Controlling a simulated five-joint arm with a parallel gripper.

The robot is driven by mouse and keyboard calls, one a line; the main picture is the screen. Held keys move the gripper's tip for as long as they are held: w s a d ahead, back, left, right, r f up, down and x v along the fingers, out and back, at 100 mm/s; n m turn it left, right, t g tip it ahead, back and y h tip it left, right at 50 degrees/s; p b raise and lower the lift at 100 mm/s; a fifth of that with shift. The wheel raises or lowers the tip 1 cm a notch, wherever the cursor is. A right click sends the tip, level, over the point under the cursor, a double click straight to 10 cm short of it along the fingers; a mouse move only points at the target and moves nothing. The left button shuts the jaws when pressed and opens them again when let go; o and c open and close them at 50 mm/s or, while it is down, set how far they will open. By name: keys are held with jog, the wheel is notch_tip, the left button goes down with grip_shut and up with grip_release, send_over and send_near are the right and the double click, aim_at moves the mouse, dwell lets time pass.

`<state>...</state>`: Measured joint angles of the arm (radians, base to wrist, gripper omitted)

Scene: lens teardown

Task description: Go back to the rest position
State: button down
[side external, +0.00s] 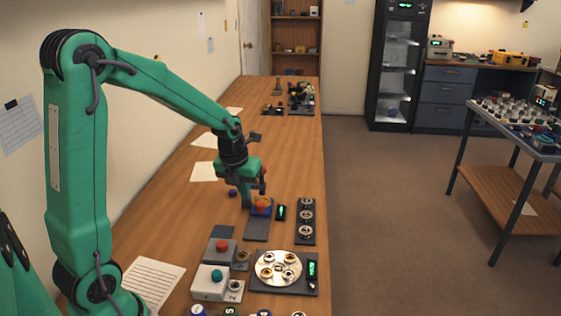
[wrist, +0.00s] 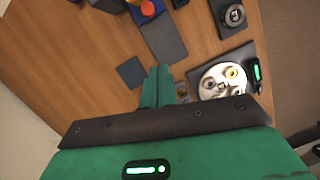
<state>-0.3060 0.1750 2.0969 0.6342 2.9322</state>
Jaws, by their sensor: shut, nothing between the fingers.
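My gripper (side external: 256,192) hangs at the end of the green arm, over the middle of the wooden bench. In the wrist view its two green fingers (wrist: 157,86) lie side by side, shut, with nothing visible between them. Just below the gripper in the side view is a blue part with an orange-red top (side external: 261,207), at the far end of a dark grey plate (side external: 257,229). The same part shows at the top of the wrist view (wrist: 148,8), apart from the fingers. I cannot tell the exact height of the gripper above it.
A round silver tray (side external: 278,267) with several small rings, a black strip with round parts (side external: 306,220), and boxes with a red button (side external: 222,247) and a teal button (side external: 217,274) stand nearer. Papers (side external: 205,171) lie along the wall side.

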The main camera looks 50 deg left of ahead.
jog(key=shift+r, duration=0.1)
dwell(0.3)
jog(key=s+d+r+n+t, duration=0.1)
jog(key=s+d+r+n, duration=0.5)
jog(key=n, duration=0.9)
jog(key=s+d+r+n+t, duration=0.2)
jog(key=s+d+r+n, duration=0.4)
jog(key=s+n, duration=0.5)
jog(key=n, duration=0.4)
jog(key=shift+d+h, duration=0.25)
jog(key=shift+h, duration=0.15)
